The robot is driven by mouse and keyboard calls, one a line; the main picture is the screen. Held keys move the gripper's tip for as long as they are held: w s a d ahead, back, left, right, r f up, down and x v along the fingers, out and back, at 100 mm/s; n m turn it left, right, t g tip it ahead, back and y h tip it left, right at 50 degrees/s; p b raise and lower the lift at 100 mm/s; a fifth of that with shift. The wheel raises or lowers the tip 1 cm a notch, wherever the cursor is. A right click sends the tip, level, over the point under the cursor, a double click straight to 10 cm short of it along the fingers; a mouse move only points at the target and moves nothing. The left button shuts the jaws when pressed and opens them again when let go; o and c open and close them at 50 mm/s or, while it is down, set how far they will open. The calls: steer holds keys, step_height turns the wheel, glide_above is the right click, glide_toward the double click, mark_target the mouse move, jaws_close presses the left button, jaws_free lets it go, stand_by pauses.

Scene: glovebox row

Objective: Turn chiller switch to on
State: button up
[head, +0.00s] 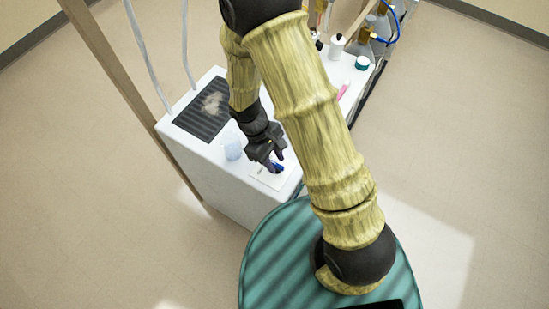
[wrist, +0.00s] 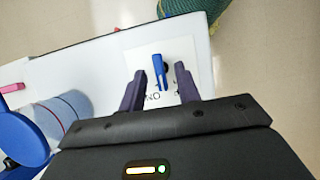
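The chiller switch is a blue lever (wrist: 159,72) on a white label plate (wrist: 150,58) with partly hidden dark lettering; "NO" reads upside down in the wrist view. The plate lies on the white top of the chiller box (head: 213,166). My gripper (wrist: 159,85) is open, with one dark finger on each side of the blue lever and a gap visible to both. In the head view my gripper (head: 276,163) is over the plate, and the lever shows only as a bit of blue at the fingertips. I cannot tell the lever's set position.
A translucent blue-lidded cup (wrist: 48,122) stands close to my gripper; it also shows in the head view (head: 232,147). A dark grille (head: 201,118) is at the box's far left. A pink item (head: 344,91) and several bottles stand toward the back right.

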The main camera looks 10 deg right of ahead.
steer(key=shift+d+f, duration=0.1)
steer(key=shift+f, duration=0.15)
steer(key=shift+c, duration=0.2)
jaws_close()
